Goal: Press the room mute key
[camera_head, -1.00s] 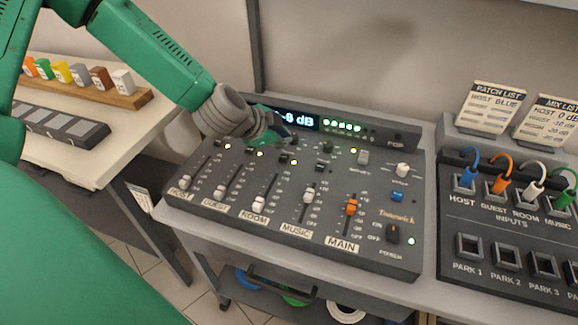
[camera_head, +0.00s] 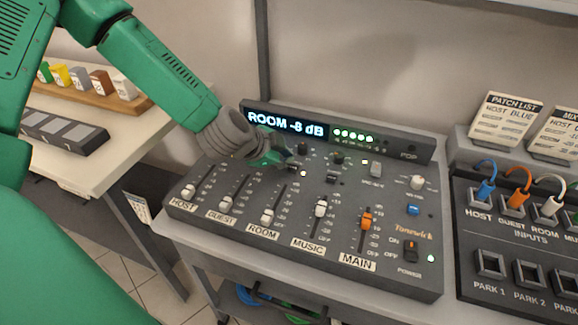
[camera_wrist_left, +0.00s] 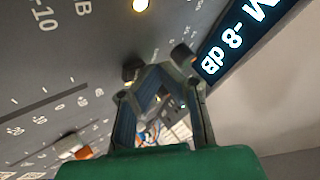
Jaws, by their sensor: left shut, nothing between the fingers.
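The mixing console (camera_head: 190,213) stands on the bench with the ROOM label (camera_head: 262,233) under its third fader (camera_head: 267,216). My left gripper (camera_head: 288,161) is shut and empty over the upper part of the ROOM strip. In the left wrist view its fingertips (camera_wrist_left: 156,72) meet right beside a small dark key (camera_wrist_left: 131,69); I cannot tell whether they touch it. The gripper partly hides the ROOM mute key in the head view. A lit lamp (camera_head: 303,173) shows beside the fingertips. The display (camera_head: 285,125) reads "ROOM -8 dB". My right gripper is not in view.
The MUSIC key (camera_head: 332,178) and dark knobs (camera_head: 338,158) sit close to the right of the fingers. The patch panel (camera_head: 510,265) with coloured cables stands to the right. A side table (camera_head: 130,140) with coloured blocks is at left.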

